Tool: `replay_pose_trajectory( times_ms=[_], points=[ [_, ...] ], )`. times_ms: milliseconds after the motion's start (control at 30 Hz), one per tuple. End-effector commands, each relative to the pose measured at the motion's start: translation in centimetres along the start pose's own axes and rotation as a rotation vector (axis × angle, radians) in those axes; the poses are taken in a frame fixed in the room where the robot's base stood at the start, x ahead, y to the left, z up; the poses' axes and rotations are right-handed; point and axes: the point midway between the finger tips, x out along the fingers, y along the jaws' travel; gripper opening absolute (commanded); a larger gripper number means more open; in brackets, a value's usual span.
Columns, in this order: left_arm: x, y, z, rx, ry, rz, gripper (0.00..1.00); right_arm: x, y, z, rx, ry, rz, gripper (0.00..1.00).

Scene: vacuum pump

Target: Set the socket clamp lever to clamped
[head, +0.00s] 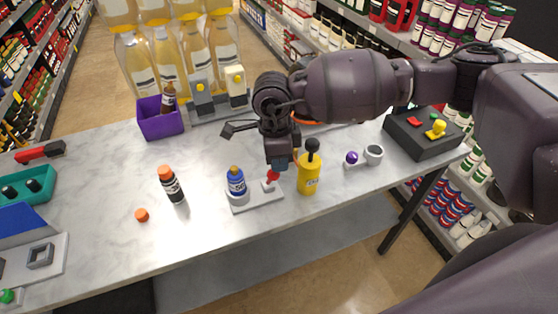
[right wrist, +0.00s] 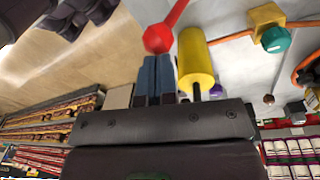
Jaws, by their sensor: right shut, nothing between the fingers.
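The socket clamp (head: 262,198) is a light grey base near the front of the table, with a blue bottle (head: 237,184) standing upright at its left end. Its red lever (head: 271,178) rises at the right end. My right gripper (head: 281,163) is shut and empty just above and beside the lever. In the right wrist view, the shut fingers (right wrist: 156,62) point at the lever's red ball end (right wrist: 158,38), very close; I cannot tell whether they touch. The lever shaft runs up and right there. My left gripper is not in view.
A yellow pump-like bottle (head: 309,178) with a black top stands close right of the clamp; its yellow body (right wrist: 195,62) is beside my fingers. A black bottle with orange cap (head: 171,185) stands left. A purple bin (head: 160,118) and dark control box (head: 424,135) stand farther back.

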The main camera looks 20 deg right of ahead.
Motion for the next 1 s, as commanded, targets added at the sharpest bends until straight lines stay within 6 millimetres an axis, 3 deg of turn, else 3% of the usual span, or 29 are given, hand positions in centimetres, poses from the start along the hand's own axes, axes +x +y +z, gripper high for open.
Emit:
replay_pose_trajectory(
  times_ms=[767, 1000],
  points=[
    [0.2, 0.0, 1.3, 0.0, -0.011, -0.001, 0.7, -0.4, -1.5, 0.4, 0.0, 0.001, 0.001, 0.0],
    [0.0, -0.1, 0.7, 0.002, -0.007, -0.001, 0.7, -2.3, -2.2, 0.2, 0.002, -0.001, -0.001, 0.0]
  ],
)
